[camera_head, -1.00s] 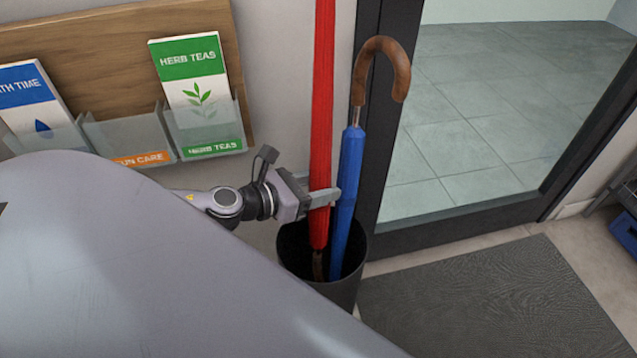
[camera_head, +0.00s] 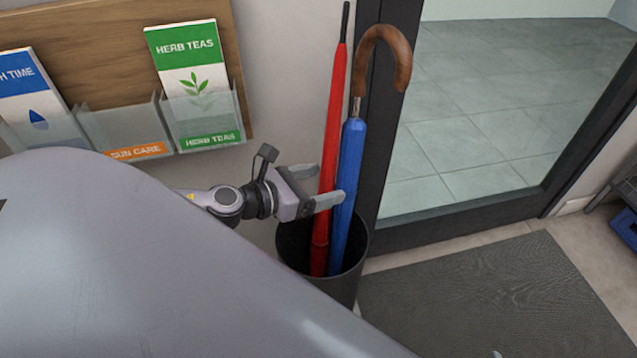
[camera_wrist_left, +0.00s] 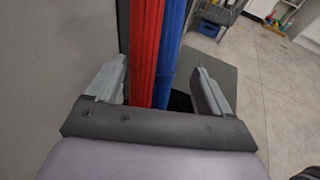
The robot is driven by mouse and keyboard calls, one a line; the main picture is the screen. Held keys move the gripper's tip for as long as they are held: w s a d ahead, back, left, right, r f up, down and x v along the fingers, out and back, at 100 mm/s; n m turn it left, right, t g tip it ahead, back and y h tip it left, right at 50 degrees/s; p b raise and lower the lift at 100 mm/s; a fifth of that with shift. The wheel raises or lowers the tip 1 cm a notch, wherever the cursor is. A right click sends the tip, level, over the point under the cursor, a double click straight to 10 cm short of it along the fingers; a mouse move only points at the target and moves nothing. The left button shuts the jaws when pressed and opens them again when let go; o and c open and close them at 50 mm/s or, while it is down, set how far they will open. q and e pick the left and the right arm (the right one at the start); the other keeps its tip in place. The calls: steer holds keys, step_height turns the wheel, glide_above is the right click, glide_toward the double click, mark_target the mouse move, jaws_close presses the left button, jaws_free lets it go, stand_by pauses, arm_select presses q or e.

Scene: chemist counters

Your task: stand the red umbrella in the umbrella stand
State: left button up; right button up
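The red umbrella (camera_head: 332,125) stands in the dark umbrella stand (camera_head: 340,290), handle end down and dark tip up, leaning slightly right. A blue umbrella (camera_head: 348,165) with a brown hooked handle stands in it too, close beside the red one. My left gripper (camera_head: 322,186) is open just above the stand's rim, its fingers apart on either side of the red umbrella. In the left wrist view the red umbrella (camera_wrist_left: 146,50) and the blue umbrella (camera_wrist_left: 170,50) pass between the open fingers (camera_wrist_left: 155,88). The red umbrella's lower end is hidden in the stand. My right gripper is not in view.
A wooden leaflet rack (camera_head: 110,50) with clear pockets hangs on the wall at left. A dark door frame (camera_head: 385,130) stands right behind the stand. A grey mat (camera_head: 490,300) lies on the floor to the right. A blue crate (camera_head: 625,230) is at the far right.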

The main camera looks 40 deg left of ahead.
arm_select(q)
steer(key=shift+s+f, duration=0.1)
steer(key=shift+r, duration=0.2)
step_height(320, 180, up, 20)
steer(key=p, duration=1)
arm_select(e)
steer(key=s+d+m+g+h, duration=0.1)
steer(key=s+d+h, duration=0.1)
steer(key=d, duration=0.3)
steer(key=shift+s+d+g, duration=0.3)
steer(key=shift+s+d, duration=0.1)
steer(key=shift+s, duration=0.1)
arm_select(q)
steer(key=shift+f, duration=0.15)
